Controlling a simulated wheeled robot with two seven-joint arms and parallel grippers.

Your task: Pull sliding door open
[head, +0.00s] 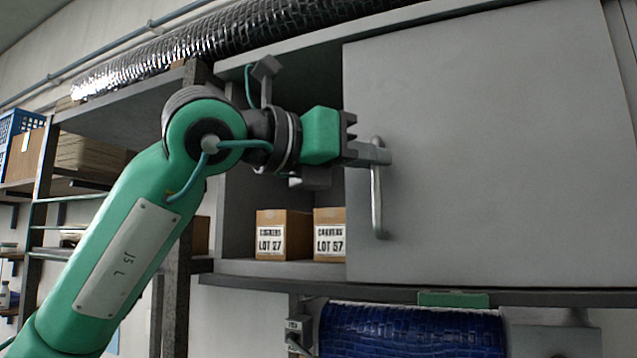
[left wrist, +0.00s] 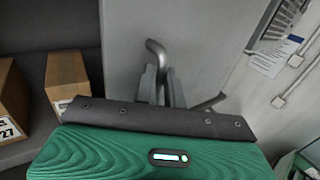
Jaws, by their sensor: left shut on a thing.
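The sliding door (head: 490,150) is a large flat grey panel covering the right part of a wall cabinet; it also shows in the left wrist view (left wrist: 125,50). The cabinet's left part is uncovered. A vertical metal bar handle (head: 378,215) is fixed near the door's left edge, and its curved end shows in the left wrist view (left wrist: 157,50). My left gripper (head: 380,154) reaches in from the left, in front of the opening, and is shut on the handle's upper part. In the left wrist view its fingers (left wrist: 160,85) stand on both sides of the bar. My right gripper is not in view.
Cardboard boxes, one marked LOT 27 (head: 283,235) and one LOT 57 (head: 329,236), stand inside the cabinet, the second partly behind the door. A ribbed silver duct (head: 230,38) runs above. A blue roll (head: 410,330) lies below the cabinet. Shelves stand at left.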

